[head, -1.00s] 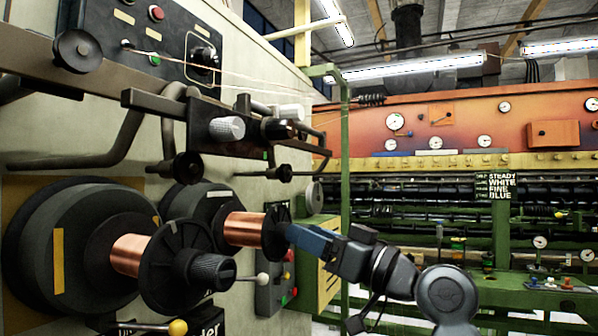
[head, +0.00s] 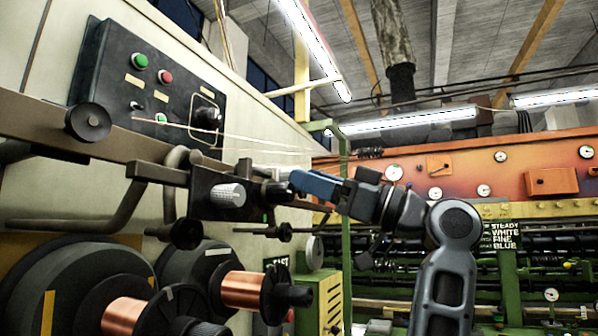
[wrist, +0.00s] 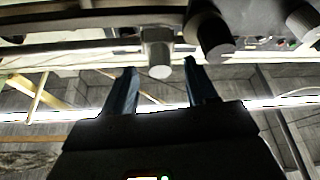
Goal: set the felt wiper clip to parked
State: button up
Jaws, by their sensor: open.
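A dark bracket (head: 205,190) with a knurled pale grey knob (head: 227,194) sits on the rail at left, beside a black cylinder (head: 278,193). I cannot tell for sure which part is the felt wiper clip. My gripper (head: 294,178), with blue fingers, is at rail height just right of the black cylinder. In the wrist view my gripper (wrist: 162,64) is open and empty. A grey cylindrical knob (wrist: 159,58) lies in line with the gap between its fingertips; contact cannot be told. A black cylinder (wrist: 212,38) is right of the fingers. My gripper hides the rail's far part in the head view.
Copper spools (head: 243,290) on black flanges lie below the rail. Thin wires run from the control panel (head: 150,90) past the bracket towards my gripper. A black round knob (head: 88,122) is on the rail's left.

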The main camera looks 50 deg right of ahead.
aim_at(284, 176)
jog(key=shift+x, duration=1.45)
jog(key=shift+c, duration=0.2)
grip_shut()
